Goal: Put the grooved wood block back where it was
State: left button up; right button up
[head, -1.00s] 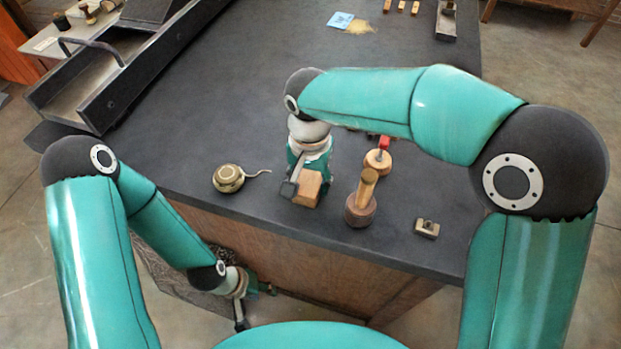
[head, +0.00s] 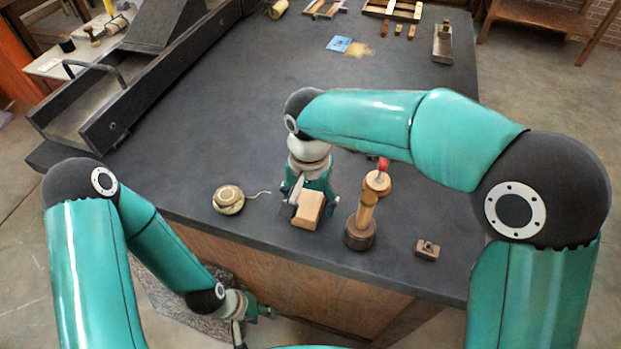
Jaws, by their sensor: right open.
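The grooved wood block (head: 308,210) is a light brown block near the front edge of the dark table (head: 270,100). It appears to sit on the tabletop; its groove is not clear in this view. My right gripper (head: 308,195) points down just behind and over the block, open, with a finger showing on either side. I cannot tell whether a finger touches the block. My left gripper (head: 252,322) hangs low in front of the table, away from the block, with its fingers apart and empty.
A round brass tin (head: 228,199) with a cord lies left of the block. A wooden-handled tool (head: 361,230) stands close on the right, with another round wooden piece (head: 377,182) behind it. A small metal block (head: 427,250) lies further right. The press bed (head: 100,120) fills the left.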

aim_at(309, 201)
notch_tip(309, 201, up, 11)
dwell(0.3)
jog(key=shift+r+p, duration=0.15)
jog(key=shift+p, duration=0.15)
